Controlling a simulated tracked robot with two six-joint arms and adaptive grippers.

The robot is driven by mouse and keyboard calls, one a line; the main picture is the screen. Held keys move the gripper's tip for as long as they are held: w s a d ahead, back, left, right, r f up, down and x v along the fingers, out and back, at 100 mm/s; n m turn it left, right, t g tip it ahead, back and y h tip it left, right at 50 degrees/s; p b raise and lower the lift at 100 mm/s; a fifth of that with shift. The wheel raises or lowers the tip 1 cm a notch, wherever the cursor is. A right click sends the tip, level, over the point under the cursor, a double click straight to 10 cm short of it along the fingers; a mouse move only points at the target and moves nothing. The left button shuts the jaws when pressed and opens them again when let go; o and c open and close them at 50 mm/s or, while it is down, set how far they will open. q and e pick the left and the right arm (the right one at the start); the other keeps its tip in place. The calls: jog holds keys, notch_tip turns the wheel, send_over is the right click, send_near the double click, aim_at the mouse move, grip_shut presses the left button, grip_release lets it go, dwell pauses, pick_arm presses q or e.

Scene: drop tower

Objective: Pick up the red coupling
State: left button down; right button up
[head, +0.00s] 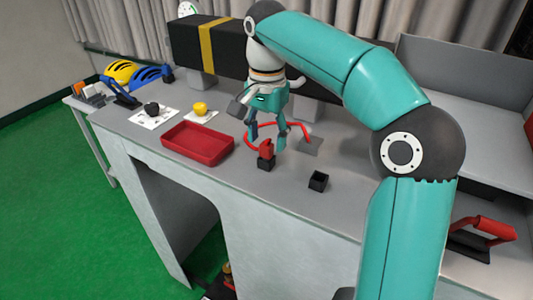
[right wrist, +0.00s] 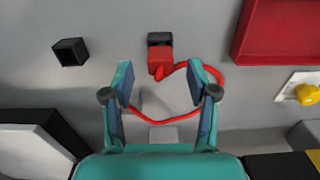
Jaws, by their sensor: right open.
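The red coupling (head: 266,148) stands at a small black holder (head: 266,163) on the grey bench. In the right wrist view the coupling (right wrist: 160,57) is just beyond the fingertips, roughly centred between them, with its black holder (right wrist: 160,39) behind it. A red hose (right wrist: 222,80) runs from the coupling in a loop, passing behind the fingers. My right gripper (head: 268,136) is open and empty, pointing down close to the coupling; it also shows in the right wrist view (right wrist: 161,72). My left gripper is in neither view.
An empty black holder (head: 318,181) stands right of the coupling. A dark beam with a yellow band (head: 207,45) spans the back.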

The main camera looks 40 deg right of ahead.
aim_at(266, 144)
jog(key=shift+f, duration=1.55)
jog(key=shift+c, duration=0.3)
jog(key=c, duration=0.9)
